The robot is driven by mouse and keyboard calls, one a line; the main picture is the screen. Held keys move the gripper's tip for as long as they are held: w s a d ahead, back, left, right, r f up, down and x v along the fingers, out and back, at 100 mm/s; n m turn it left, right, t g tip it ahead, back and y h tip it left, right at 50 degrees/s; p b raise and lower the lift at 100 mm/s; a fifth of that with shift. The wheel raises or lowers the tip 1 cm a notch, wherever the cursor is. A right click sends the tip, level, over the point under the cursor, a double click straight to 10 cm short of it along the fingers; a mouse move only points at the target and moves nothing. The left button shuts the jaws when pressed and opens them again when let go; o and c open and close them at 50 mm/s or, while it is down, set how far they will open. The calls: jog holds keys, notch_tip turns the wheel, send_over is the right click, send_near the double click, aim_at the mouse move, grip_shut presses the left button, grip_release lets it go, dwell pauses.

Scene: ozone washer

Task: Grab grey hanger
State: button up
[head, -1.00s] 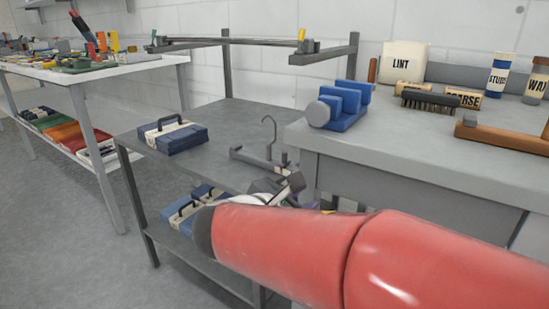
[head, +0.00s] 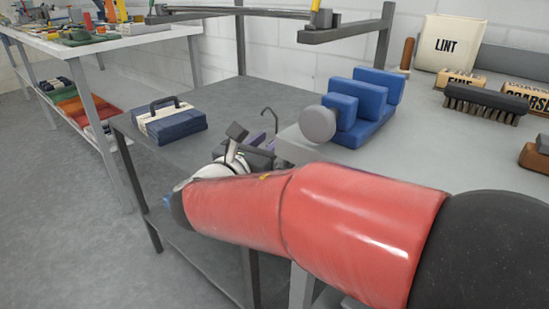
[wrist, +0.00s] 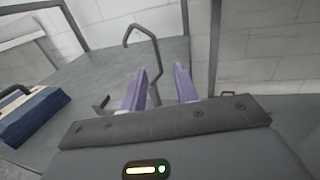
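The grey hanger shows in the wrist view (wrist: 157,58) as a thin bent hook and stem above a grey shelf. In the head view only its hook (head: 274,117) clearly shows, just beyond my gripper; my arm and gripper hide the rest. My gripper (wrist: 161,70) has two purple fingers spread apart, open and empty.
A blue case (head: 171,120) sits on the grey shelf unit (head: 225,95), left of my gripper. A grey table (head: 410,140) with blue blocks (head: 358,112) and a brush (head: 485,103) stands close on the right. A rail frame (head: 345,32) is above the shelf.

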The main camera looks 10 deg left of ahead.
aim_at(276, 131)
jog(key=x, duration=0.6)
jog(key=shift+r+p, duration=0.3)
jog(key=shift+r, duration=0.1)
jog(key=shift+c, duration=0.2)
grip_shut()
dwell(0.8)
